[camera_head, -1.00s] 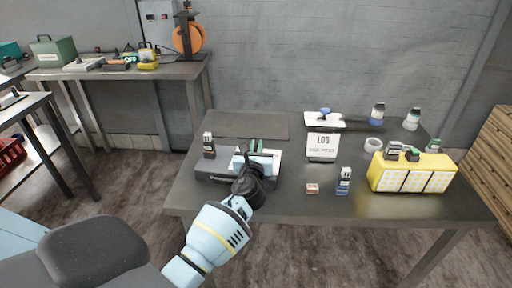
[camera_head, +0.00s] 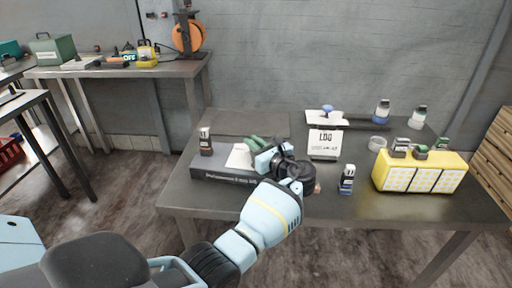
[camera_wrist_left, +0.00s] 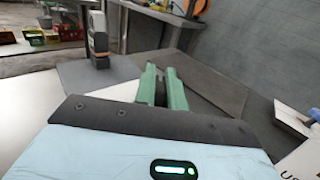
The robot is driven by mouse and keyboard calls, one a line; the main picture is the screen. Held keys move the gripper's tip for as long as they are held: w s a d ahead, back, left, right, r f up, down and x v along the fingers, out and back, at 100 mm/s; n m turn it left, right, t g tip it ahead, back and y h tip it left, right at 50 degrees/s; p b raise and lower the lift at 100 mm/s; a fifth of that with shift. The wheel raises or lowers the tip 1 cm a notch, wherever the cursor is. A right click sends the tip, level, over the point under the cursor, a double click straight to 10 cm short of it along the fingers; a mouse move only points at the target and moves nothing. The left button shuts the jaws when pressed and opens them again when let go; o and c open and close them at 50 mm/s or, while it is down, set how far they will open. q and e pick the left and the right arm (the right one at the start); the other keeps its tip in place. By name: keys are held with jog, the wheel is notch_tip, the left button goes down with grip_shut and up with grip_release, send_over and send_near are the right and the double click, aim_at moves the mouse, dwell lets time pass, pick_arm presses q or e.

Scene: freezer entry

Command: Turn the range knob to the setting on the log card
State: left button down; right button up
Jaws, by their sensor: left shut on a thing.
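A dark grey instrument box (camera_head: 223,174) with a pale top panel (camera_head: 238,157) lies at the left front of the table. My left gripper (camera_head: 253,141) reaches over it from the right, with its two green fingers near the panel. In the left wrist view the green fingers (camera_wrist_left: 162,86) are close together, with a narrow dark part between them. They are shut on what seems to be the range knob, mostly hidden; its pointer and scale cannot be read. The white log card (camera_head: 322,144) stands behind and to the right, reading "LOG" above a small line too blurred to read. My right gripper is out of view.
A blue bottle (camera_head: 346,180) stands right of my gripper. A yellow case (camera_head: 418,175) is at the right. A flat dark mat (camera_head: 247,122) lies behind the box.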

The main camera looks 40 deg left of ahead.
pick_arm(q)
jog(key=shift+f+n+g+b, duration=0.15)
jog(key=shift+n+g+b, duration=0.65)
jog(key=shift+g, duration=0.4)
jog(key=shift+n+g+y, duration=0.3)
jog(key=shift+n+g, duration=0.1)
jog(key=shift+g, duration=0.3)
jog(key=c, duration=1.5)
grip_release()
jog(key=shift+o, duration=0.2)
jog(key=d, duration=0.4)
jog(key=d+b, duration=0.1)
jog(key=d, duration=0.2)
jog(key=shift+s+d, duration=0.1)
jog(key=shift+s, duration=0.15)
jog(key=shift+d, duration=0.25)
